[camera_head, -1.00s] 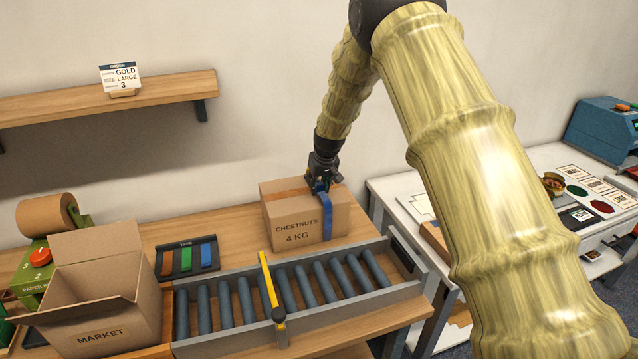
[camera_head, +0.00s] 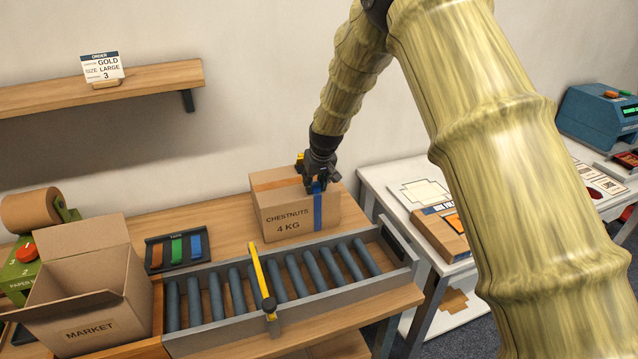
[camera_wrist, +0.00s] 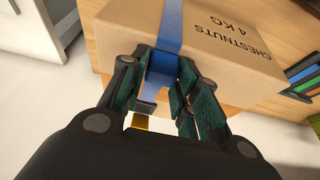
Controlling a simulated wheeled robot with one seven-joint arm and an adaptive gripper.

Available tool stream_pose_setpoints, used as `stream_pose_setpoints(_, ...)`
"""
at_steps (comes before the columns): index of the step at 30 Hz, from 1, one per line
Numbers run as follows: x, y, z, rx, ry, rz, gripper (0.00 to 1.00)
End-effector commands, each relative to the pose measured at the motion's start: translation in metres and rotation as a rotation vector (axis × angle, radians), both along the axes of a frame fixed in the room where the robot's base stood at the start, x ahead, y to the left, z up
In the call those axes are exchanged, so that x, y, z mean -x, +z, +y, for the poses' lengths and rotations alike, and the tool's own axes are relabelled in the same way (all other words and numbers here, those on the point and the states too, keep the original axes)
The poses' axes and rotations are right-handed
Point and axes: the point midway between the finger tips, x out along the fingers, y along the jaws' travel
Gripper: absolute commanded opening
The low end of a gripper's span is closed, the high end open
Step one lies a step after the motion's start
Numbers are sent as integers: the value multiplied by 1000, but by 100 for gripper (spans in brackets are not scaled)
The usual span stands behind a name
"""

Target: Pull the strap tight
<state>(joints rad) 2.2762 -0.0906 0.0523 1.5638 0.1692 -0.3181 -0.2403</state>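The cardboard box (camera_head: 285,213) marked "CHESTNUTS 4 KG" stands on the wooden bench behind the roller conveyor. The blue strap (camera_head: 317,212) runs straight down its front face, and it also shows on the box in the wrist view (camera_wrist: 172,25). My gripper (camera_head: 317,186) is at the top of the box, at the strap. In the wrist view its two dark green fingers (camera_wrist: 166,75) close in on both sides of the strap. A short blue piece and a yellow piece (camera_wrist: 140,121) show below the fingers. The far side of the box is hidden.
The roller conveyor (camera_head: 209,329) with a yellow bar (camera_head: 257,271) lies in front of the box. An open "MARKET" box (camera_head: 92,328) and a rack of coloured straps (camera_head: 155,257) stand to the left. A white table (camera_head: 377,185) stands to the right.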

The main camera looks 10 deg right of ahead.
Motion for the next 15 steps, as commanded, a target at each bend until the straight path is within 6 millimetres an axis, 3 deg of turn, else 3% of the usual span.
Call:
stream_pose_setpoints(3,0,2,0,0,0,-2,50)
stream_pose_setpoints(15,2,4,-2,-1,-2,1,50)
